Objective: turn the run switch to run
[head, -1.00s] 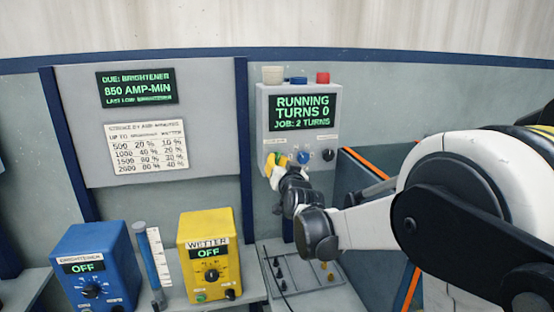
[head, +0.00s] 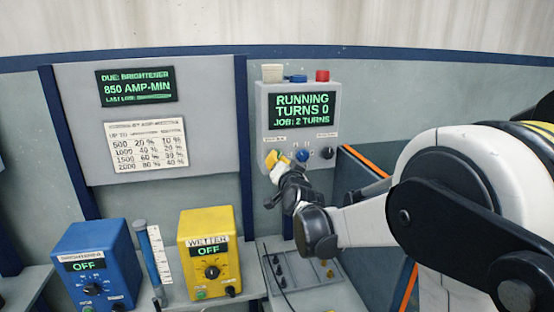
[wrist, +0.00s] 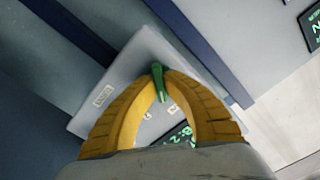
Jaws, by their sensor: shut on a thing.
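The grey control box (head: 264,125) hangs on the wall, and its screen (head: 304,112) reads RUNNING, TURNS 0, JOB: 2 TURNS. My gripper (head: 277,158) is at the box's lower left with its yellow fingers. In the wrist view my gripper (wrist: 160,84) is shut on a green switch handle (wrist: 157,72), with the fingertips either side of it. I take this to be the run switch; its label is not readable. The fingers and wrist hide most of the switch in the head view.
A blue knob (head: 302,155) and a dark knob (head: 328,153) sit right of my gripper. A red button (head: 322,76) tops the box. Below stand a yellow WETTER unit (head: 220,250) and a blue brightener unit (head: 70,240), both reading OFF.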

